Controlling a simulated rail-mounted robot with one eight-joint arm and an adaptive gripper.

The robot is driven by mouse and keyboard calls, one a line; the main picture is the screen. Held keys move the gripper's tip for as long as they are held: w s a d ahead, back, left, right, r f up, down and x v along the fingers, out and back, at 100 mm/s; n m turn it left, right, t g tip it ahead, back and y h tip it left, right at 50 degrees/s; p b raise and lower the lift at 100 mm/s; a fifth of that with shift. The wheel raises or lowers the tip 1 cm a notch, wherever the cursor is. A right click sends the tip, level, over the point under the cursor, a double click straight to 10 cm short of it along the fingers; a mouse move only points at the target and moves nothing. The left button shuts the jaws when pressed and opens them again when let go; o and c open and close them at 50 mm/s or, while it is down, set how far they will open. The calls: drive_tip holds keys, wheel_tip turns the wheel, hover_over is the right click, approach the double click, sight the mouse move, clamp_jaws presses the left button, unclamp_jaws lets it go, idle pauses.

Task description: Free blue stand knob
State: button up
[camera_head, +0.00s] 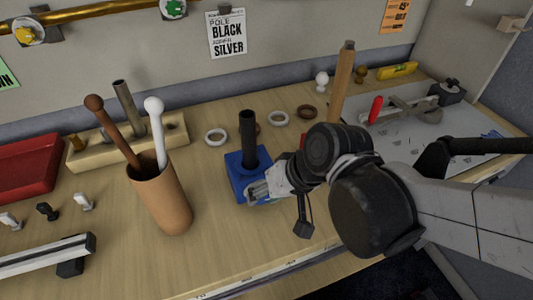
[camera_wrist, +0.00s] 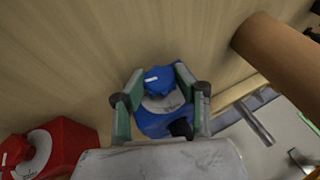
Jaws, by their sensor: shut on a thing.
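The blue stand (camera_head: 243,181) sits on the wooden table with an upright black pole (camera_head: 248,137) on it. My gripper (camera_head: 262,190) is low at the stand's front right side. In the wrist view the blue knob (camera_wrist: 157,79), with a white mark on it, lies between the fingers of my gripper (camera_wrist: 161,92). The gripper is shut on the knob, with the blue stand's body (camera_wrist: 160,122) also visible there. The exact finger contact is too small to tell, and my arm hides the area to the right of the stand.
A tan cup (camera_head: 162,200) with two sticks stands to the left. Rings, including a white one (camera_head: 216,137), lie behind the stand. A red stand (camera_wrist: 50,146) shows beside my gripper in the wrist view. A wooden post (camera_head: 342,80) rises behind my arm.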

drive_tip(key=h, duration=0.1)
drive_tip(key=t+h+p, duration=0.1)
drive_tip(key=shift+s+a+r+n+h, duration=0.1)
drive_tip(key=shift+a+n+h, duration=0.2)
drive_tip(key=shift+n, duration=0.1)
drive_tip(key=t+h, duration=0.1)
drive_tip(key=h, duration=0.2)
drive_tip(key=shift+a+n+b, duration=0.1)
drive_tip(key=shift+n+b, duration=0.2)
drive_tip(key=shift+b, duration=0.1)
drive_tip(key=t+h+b, duration=0.2)
drive_tip(key=h+b, duration=0.1)
drive_tip(key=shift+a+f+n+h, duration=0.15)
drive_tip(key=shift+f+n+h, duration=0.15)
drive_tip(key=shift+f+n, duration=0.1)
drive_tip(key=shift+s+r+n+t+h+b, duration=0.1)
drive_tip(key=shift+n+t+h+b, duration=0.2)
drive_tip(key=shift+t+h+b, duration=0.85)
drive_tip(key=shift+h+b, duration=0.25)
drive_tip(key=shift+b, duration=0.35)
drive_tip(key=shift+g, duration=0.25)
drive_tip(key=o, duration=1.2)
